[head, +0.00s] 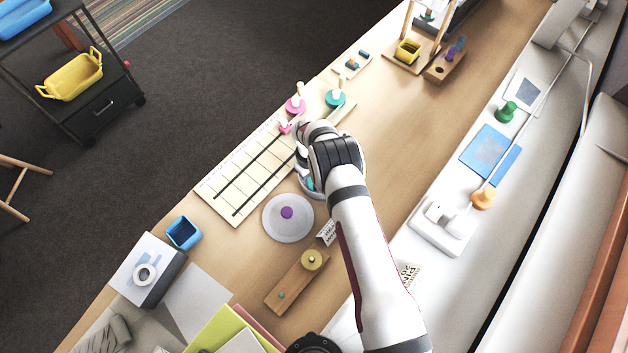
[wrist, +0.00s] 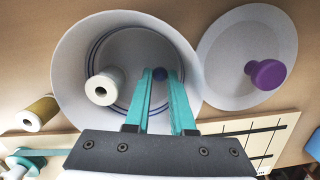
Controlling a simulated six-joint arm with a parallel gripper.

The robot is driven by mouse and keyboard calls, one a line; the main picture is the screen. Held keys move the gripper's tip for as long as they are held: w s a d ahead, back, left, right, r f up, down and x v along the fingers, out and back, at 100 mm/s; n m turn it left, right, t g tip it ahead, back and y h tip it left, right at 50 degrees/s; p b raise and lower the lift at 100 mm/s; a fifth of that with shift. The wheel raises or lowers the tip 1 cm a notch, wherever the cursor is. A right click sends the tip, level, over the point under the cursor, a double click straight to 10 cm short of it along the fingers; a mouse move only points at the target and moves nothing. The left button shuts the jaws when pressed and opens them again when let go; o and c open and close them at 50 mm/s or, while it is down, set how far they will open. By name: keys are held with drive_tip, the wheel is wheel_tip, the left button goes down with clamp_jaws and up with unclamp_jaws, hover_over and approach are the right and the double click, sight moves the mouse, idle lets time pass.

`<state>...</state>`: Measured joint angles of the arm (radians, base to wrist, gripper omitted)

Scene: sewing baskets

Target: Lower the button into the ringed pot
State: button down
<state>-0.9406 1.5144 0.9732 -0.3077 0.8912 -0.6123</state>
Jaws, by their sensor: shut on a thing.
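The pot (wrist: 75,75) is a pale round bowl with dark blue rings inside, below my gripper in the wrist view. My gripper (wrist: 160,76) has teal fingers shut on a small dark blue button (wrist: 160,72), and the fingertips are over the pot's inside. I cannot tell how far the button is above the floor of the pot. A white cylinder with a dark hole (wrist: 105,87) shows against the pot's left inner side. In the head view my gripper (head: 311,185) and wrist cover most of the pot, and the button is hidden.
A grey round lid with a purple knob (head: 287,213) lies beside the pot; it also shows in the wrist view (wrist: 222,75). A lined board (head: 225,190) lies to the left. A wooden block with a yellow disc (head: 290,285) is in front.

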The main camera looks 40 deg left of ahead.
drive_tip(key=shift+f, duration=0.1)
drive_tip(key=c, duration=0.7)
unclamp_jaws()
wheel_tip(320, 180, up, 15)
drive_tip(key=a, duration=0.2)
drive_tip(key=w+d+r+m+y, duration=0.1)
drive_tip(key=w+d+r+m, duration=0.2)
drive_tip(key=d+r+m, duration=1.25)
drive_tip(key=s+d+r+y, duration=0.1)
drive_tip(key=s+d+r, duration=0.4)
drive_tip(key=d, duration=0.3)
drive_tip(key=s+d+r, duration=0.4)
drive_tip(key=d+r, duration=0.2)
drive_tip(key=d, duration=0.3)
drive_tip(key=s+d+m, duration=0.1)
drive_tip(key=s+m, duration=0.1)
drive_tip(key=s, duration=0.1)
drive_tip(key=s+d+f+m, duration=0.1)
drive_tip(key=s+m, duration=0.1)
drive_tip(key=s, duration=0.1)
drive_tip(key=s+d+m+y, duration=0.1)
drive_tip(key=s+m, duration=0.1)
drive_tip(key=s, duration=0.2)
drive_tip(key=shift+d+f, duration=0.25)
